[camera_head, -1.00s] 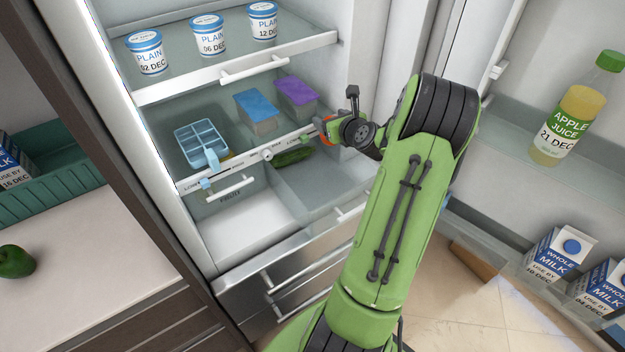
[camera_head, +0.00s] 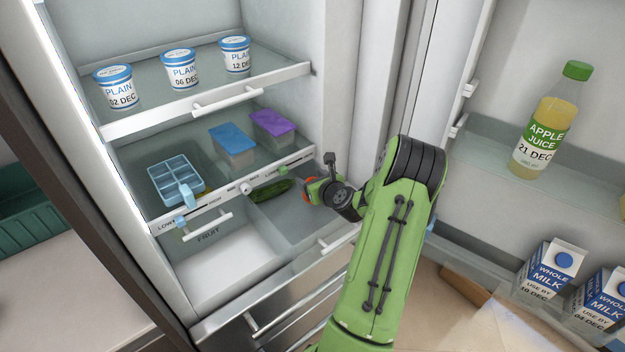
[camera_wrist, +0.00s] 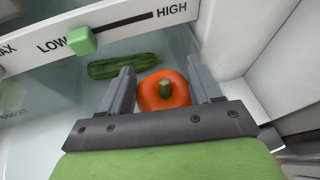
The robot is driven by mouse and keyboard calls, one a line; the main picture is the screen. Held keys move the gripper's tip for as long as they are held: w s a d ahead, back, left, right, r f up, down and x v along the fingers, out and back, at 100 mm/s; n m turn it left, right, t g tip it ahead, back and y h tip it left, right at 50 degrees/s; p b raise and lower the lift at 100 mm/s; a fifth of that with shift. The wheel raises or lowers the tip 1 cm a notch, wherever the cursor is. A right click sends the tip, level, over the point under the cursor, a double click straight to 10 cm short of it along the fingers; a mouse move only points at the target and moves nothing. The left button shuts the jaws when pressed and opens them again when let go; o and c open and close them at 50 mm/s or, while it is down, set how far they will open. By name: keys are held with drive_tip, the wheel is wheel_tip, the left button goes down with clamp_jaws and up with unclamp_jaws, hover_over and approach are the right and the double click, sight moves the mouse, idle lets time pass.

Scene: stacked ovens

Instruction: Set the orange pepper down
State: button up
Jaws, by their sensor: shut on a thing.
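In the head view only a small orange part of the pepper (camera_head: 308,196) shows beside my gripper (camera_head: 312,190), at the right side of the open fridge drawer (camera_head: 290,222). A green cucumber or courgette (camera_wrist: 124,66) lies in the drawer, left of the pepper; it also shows in the head view (camera_head: 270,191). I cannot tell whether the pepper touches the drawer floor.
A slider strip (camera_wrist: 110,30) with a green knob runs above the drawer. The left drawer section, marked FRUIT (camera_head: 215,262), looks empty. Above are an ice tray (camera_head: 176,180), two lidded boxes and yogurt tubs. The open door with apple juice (camera_head: 545,135) is at right.

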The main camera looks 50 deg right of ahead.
drive_tip(key=shift+f, duration=0.4)
drive_tip(key=o, duration=1)
drive_tip(key=shift+c, duration=0.2)
